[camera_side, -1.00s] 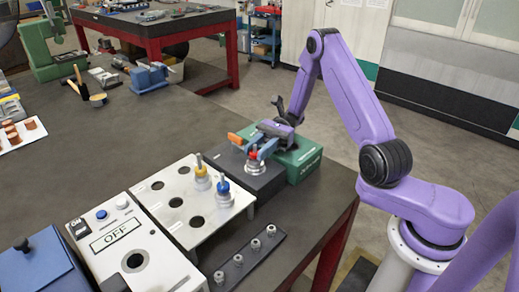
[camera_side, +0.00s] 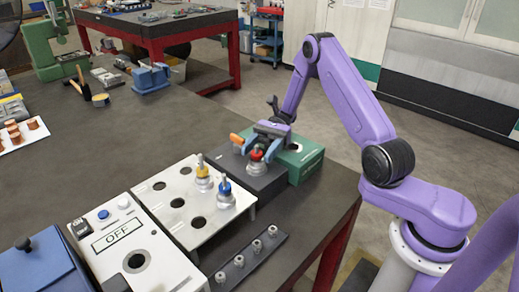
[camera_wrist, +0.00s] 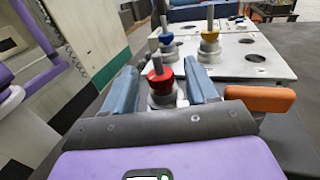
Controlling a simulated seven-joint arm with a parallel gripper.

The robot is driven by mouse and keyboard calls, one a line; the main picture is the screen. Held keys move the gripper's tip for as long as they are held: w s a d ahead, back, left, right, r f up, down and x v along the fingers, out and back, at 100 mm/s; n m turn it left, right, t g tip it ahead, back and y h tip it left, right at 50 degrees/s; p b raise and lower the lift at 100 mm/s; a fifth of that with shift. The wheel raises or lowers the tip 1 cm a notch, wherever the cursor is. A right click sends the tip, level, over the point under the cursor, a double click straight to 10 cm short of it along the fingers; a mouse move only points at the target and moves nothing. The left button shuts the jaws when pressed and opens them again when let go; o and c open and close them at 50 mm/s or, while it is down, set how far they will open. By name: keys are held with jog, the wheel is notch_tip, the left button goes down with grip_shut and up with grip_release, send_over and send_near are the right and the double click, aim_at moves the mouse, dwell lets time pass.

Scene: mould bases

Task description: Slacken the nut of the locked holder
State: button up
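The holder with a red nut (camera_side: 256,153) stands upright in the dark block (camera_side: 268,181) at the right of the table. In the wrist view the red nut (camera_wrist: 160,80) sits above a silver body, with a thin grey shank pointing up. My gripper (camera_side: 261,149) is low over the block, its blue fingers on either side of this holder. In the wrist view my gripper (camera_wrist: 161,85) shows gaps between its fingers and the nut, so it looks open. Holders with a yellow nut (camera_side: 201,171) and a blue nut (camera_side: 225,187) stand in the white rack (camera_side: 178,225).
A green box (camera_side: 303,159) stands right behind the block. An orange handle (camera_side: 237,139) is close beside my gripper. A white panel reading OFF (camera_side: 118,235) and a dark strip with several studs (camera_side: 250,259) lie nearer the camera.

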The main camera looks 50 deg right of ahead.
jog(key=shift+r, duration=0.55)
notch_tip(320, 180, up, 2)
jog(key=shift+s+r, duration=0.15)
jog(key=shift+r, duration=0.1)
jog(key=s+d+r, duration=0.2)
jog(key=s+r, duration=0.7)
jog(key=s, duration=0.4)
jog(key=shift+s+r, duration=0.2)
jog(key=shift+s, duration=0.1)
